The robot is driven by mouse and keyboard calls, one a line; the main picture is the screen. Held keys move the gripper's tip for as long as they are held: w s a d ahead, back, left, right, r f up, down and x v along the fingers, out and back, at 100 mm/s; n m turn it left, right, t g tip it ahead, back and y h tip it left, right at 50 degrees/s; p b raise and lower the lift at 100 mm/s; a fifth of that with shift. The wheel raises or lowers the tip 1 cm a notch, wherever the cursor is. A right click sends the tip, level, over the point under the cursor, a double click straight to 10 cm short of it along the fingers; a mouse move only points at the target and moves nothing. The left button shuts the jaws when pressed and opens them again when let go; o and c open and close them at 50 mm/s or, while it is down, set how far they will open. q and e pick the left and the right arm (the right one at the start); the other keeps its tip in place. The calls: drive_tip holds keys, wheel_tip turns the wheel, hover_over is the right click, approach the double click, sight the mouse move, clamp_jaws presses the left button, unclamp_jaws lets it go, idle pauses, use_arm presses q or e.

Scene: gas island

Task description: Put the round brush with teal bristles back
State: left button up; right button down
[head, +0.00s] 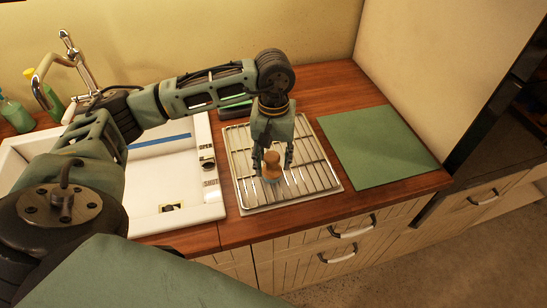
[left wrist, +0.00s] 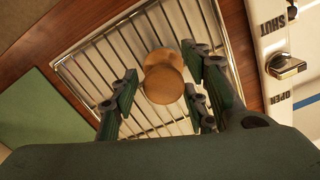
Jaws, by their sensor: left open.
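The round brush (head: 271,164) stands on the metal wire rack (head: 309,150), its wooden knob up. In the left wrist view the round wooden top of the brush (left wrist: 163,77) shows from above; its bristles are hidden under it. My left gripper (head: 273,168) points down over the rack. Its fingers are open, on both sides of the brush. In the left wrist view a gap shows between the brush and the left finger; whether the right finger touches it I cannot tell. My right gripper is in neither view.
The white sink (head: 165,190) lies left of the rack, with a valve labelled shut and open (left wrist: 287,66) on its edge. A flat green mat (head: 375,145) lies right of the rack. Green bottles (head: 16,114) stand by the tap (head: 75,65). Drawers are below the counter.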

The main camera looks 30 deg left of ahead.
use_arm(q)
drive_tip(key=shift+r, duration=0.1)
drive_tip(key=shift+w+r, duration=0.1)
drive_tip(key=shift+r, duration=0.1)
drive_tip(key=r+b, duration=0.1)
drive_tip(key=r, duration=0.4)
drive_tip(key=r+b, duration=0.2)
drive_tip(key=r, duration=0.3)
drive_tip(key=shift+w+a, duration=0.15)
drive_tip(key=shift+w, duration=0.05)
drive_tip(key=shift+r, duration=0.85)
drive_tip(key=shift+f, duration=0.1)
